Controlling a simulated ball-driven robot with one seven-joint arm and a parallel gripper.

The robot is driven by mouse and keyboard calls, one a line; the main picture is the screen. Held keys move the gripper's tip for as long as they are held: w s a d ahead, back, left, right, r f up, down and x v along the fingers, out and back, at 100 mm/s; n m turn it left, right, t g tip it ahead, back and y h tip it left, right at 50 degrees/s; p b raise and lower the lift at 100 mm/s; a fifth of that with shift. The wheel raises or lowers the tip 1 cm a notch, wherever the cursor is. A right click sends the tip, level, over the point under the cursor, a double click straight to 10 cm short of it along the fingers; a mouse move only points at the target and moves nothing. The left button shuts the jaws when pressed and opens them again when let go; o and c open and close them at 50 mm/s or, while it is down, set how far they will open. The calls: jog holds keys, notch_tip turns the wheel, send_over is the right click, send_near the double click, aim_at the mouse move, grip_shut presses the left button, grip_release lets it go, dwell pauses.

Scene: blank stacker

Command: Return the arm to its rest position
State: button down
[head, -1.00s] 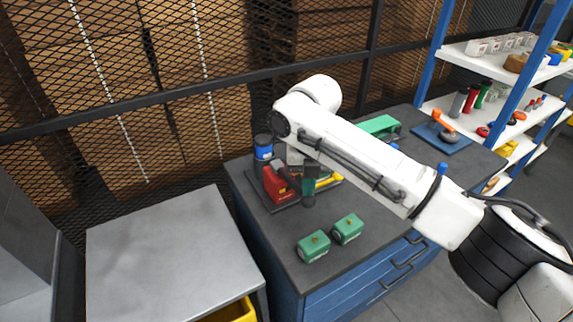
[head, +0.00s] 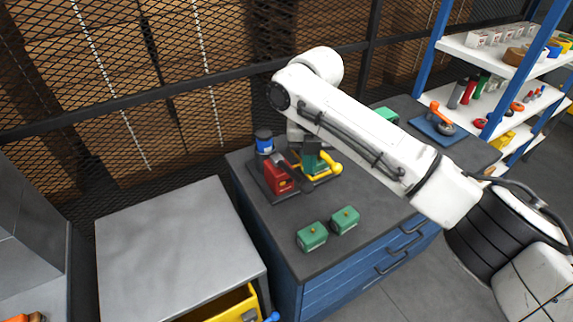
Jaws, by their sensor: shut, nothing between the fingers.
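My arm (head: 350,130) reaches in from the right over the blue workbench (head: 265,220). My gripper (head: 311,150) is a small dark shape below the wrist, above the back of the bench, and it is shut and empty. It hangs in front of a green and yellow item (head: 328,168) on the bench and seems apart from it. The fingertips are hard to make out. A red item (head: 277,177) and a blue-and-black can (head: 264,143) stand to its left on a dark tray.
Two green blocks (head: 312,236) (head: 345,219) lie near the bench's front. A grey table (head: 175,250) stands at left, with a yellow bin (head: 235,305) below. A mesh fence (head: 190,100) closes the back. Shelves (head: 485,95) stand at right. A blue tray (head: 433,129) holds an orange-handled tool.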

jog(key=s+a+f+m+y, duration=0.4)
jog(key=s+a+f+m, duration=0.1)
jog(key=s+f+m, duration=0.35)
jog(key=s+d+f+m, duration=0.1)
jog(key=s+f+m, duration=0.1)
jog(key=s+d+f+m+b, duration=0.1)
jog(key=s+f+m, duration=0.1)
jog(key=m, duration=0.1)
jog(key=s+d+f+m+t+y, duration=0.1)
jog(key=s+d+f+m, duration=0.1)
jog(key=m, duration=0.1)
jog(key=shift+s+f, duration=0.1)
jog(key=shift+f, duration=0.3)
jog(key=s+d+f+m+h, duration=0.2)
jog(key=s+d+f+m, duration=0.2)
jog(key=s+d+m, duration=0.6)
jog(key=s+d+f+m+h+b, duration=0.1)
jog(key=s+d+f+m+h, duration=0.2)
jog(key=s+d+m, duration=0.8)
jog(key=s+d+f, duration=0.1)
jog(key=s+d, duration=0.4)
jog(key=d, duration=0.1)
jog(key=shift+s+d+f, duration=0.2)
jog(key=shift+s+f, duration=0.1)
jog(key=shift+f, duration=0.1)
jog(key=c, duration=1.8)
grip_release()
